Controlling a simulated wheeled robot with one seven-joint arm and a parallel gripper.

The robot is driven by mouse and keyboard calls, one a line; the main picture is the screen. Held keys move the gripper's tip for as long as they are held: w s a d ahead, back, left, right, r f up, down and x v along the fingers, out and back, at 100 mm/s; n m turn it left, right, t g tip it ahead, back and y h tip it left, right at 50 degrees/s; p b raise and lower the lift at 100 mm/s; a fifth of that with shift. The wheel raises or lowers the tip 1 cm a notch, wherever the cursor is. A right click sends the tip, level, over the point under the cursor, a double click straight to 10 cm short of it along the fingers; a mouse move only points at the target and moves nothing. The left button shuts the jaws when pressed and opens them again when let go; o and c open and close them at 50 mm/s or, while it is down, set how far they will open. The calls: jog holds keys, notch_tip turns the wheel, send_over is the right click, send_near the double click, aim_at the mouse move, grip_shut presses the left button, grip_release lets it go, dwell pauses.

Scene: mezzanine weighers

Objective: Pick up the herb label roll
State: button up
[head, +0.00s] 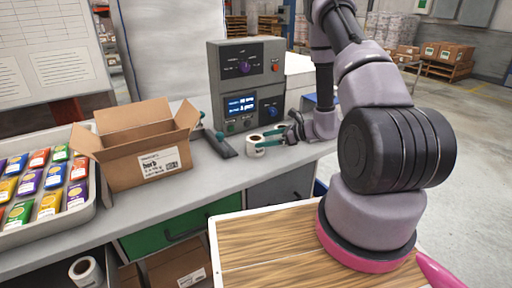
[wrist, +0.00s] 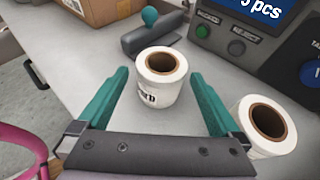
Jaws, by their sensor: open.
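A white label roll (wrist: 162,85) with a brown core stands upright on the grey counter, with dark print partly readable as "rb" on its side. It also shows in the head view (head: 255,147), in front of the weigher. My gripper (wrist: 160,74) has its teal fingers open, one on each side of this roll, with visible gaps. The gripper is low over the counter in the head view (head: 264,139). A second white roll (wrist: 262,128) stands just right of the right finger, its side print hidden.
A dark stamp-like tool with a teal knob (wrist: 150,32) lies behind the roll. The weigher (head: 245,85) stands close behind. An open carton (head: 150,150) labelled herb and a tray of colourful packets (head: 35,235) are to the left. Another roll (head: 85,270) sits below the counter.

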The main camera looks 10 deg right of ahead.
aim_at(248, 141)
jog(key=x, duration=0.8)
jog(key=shift+w+r, duration=0.15)
jog(key=c, duration=1.2)
